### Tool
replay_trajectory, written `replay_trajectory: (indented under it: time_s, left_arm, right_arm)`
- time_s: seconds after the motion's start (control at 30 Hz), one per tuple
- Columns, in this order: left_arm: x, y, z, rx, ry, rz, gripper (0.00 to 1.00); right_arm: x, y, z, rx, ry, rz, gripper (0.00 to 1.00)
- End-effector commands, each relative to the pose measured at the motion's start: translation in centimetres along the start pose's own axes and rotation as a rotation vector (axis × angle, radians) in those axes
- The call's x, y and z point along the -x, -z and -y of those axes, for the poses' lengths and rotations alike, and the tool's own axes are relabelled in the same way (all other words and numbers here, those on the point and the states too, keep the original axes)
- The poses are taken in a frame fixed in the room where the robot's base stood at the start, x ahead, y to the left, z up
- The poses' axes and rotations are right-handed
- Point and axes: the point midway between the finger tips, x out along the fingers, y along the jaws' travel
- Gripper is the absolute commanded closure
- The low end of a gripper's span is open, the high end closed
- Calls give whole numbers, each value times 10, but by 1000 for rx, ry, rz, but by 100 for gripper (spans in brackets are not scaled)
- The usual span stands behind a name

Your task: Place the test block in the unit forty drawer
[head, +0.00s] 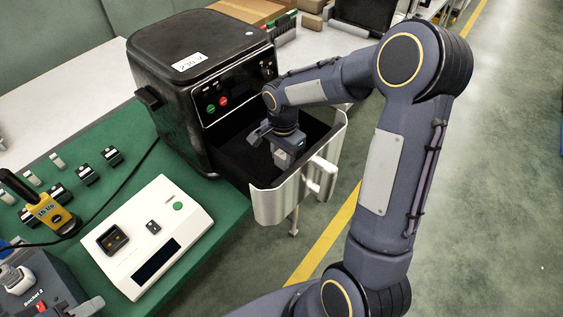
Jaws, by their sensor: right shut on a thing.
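A black fryer unit (180,85) stands on the green mat with its front drawer (268,203) pulled out. The drawer has a dark inside, a silver front and a bar handle (322,178). My right arm reaches over from the right, and my right gripper (284,158) points down inside the drawer opening. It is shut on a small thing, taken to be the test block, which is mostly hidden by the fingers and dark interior. I cannot tell whether it touches the drawer floor. My left gripper is not in view.
A white scale-like device (160,255) lies on the green mat (125,180) left of the drawer. Several small black and white parts, a yellow tool (52,213) and a grey device (45,290) are farther left. Open floor lies to the right.

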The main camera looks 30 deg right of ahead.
Motion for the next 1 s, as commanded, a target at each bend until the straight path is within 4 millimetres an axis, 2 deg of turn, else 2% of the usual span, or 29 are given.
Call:
replay_trajectory:
  time_s: [0.23, 0.63, 0.67, 0.7, 0.83, 1.0]
  left_arm:
    - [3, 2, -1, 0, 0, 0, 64]
    - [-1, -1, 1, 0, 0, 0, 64]
    - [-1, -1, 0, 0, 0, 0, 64]
    - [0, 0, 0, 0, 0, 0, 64]
    - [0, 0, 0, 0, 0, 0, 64]
    - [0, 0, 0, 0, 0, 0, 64]
  right_arm:
    - [-32, 0, -1, 0, -2, 2, 92]
    - [-39, 0, 0, 0, 0, 1, 92]
    - [-39, 0, 0, 0, 0, 1, 63]
    - [-38, 0, 0, 0, 0, 1, 57]
    - [-38, 0, 0, 0, -1, 1, 42]
    - [-38, 0, 0, 0, -1, 1, 42]
